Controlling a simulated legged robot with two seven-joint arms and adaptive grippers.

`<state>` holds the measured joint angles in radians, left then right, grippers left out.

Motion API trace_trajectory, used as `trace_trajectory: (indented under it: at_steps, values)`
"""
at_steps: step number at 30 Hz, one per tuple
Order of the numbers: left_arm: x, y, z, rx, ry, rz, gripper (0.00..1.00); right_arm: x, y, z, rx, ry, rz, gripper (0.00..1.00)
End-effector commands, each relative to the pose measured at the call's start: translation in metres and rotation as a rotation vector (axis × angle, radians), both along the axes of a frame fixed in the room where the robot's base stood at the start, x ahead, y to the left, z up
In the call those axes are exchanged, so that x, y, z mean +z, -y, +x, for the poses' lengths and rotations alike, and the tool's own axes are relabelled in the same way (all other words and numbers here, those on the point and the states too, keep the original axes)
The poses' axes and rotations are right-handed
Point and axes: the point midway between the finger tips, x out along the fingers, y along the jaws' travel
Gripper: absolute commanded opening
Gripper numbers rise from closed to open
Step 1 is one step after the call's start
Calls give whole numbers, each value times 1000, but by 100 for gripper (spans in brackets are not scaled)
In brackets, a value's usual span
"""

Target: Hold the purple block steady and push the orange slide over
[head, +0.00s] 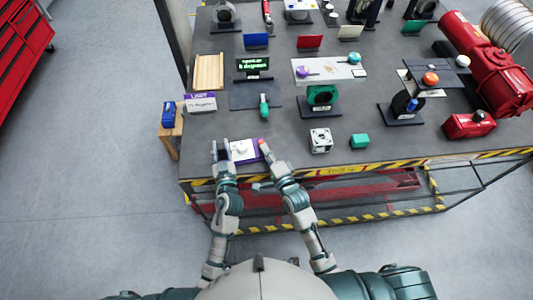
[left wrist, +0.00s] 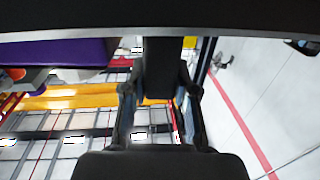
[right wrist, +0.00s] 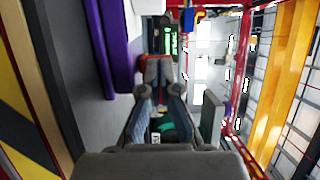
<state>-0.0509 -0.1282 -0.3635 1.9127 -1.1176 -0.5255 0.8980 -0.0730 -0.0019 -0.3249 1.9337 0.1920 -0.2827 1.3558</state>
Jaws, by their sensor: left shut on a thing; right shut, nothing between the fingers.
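The purple block (head: 264,155) with a pale top plate lies near the table's front edge, between my grippers. In the left wrist view its purple side (left wrist: 62,52) is at the upper left. My left gripper (head: 221,147) is shut at the block's left end, on a dark part in the wrist view. My right gripper (head: 266,150) is shut and empty at the block's right end. A small orange piece, seemingly the slide (head: 261,142), shows by its fingertips. Orange also shows around those fingertips in the right wrist view (right wrist: 160,57); whether they touch it is unclear.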

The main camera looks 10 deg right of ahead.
Motion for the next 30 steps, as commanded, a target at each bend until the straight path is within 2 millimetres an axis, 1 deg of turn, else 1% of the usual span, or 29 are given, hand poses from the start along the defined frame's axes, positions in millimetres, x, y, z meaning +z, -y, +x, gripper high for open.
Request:
trace_trajectory:
  at_steps: [1, 10, 14, 17, 24, 30]
  values:
    - [-8, 0, -2, 1, -16, 0, 0, 0, 0, 6, -1, 1, 1, 0]
    - [-8, 0, -2, 0, -15, 0, 0, 0, 0, 6, -1, 1, 0, 0]
    - [-8, 1, -2, 0, -15, 0, 0, -1, 3, -2, -1, 0, 0, 0]
    - [-8, 1, -2, 0, -15, 0, 0, -2, 8, -15, -1, -1, 1, 0]
    - [-8, 0, -2, 0, -15, 0, 0, -4, 29, -67, -1, -5, -2, 0]
    - [-8, 0, -1, 0, -15, 0, 0, -3, 44, -103, -1, -4, -1, 0]
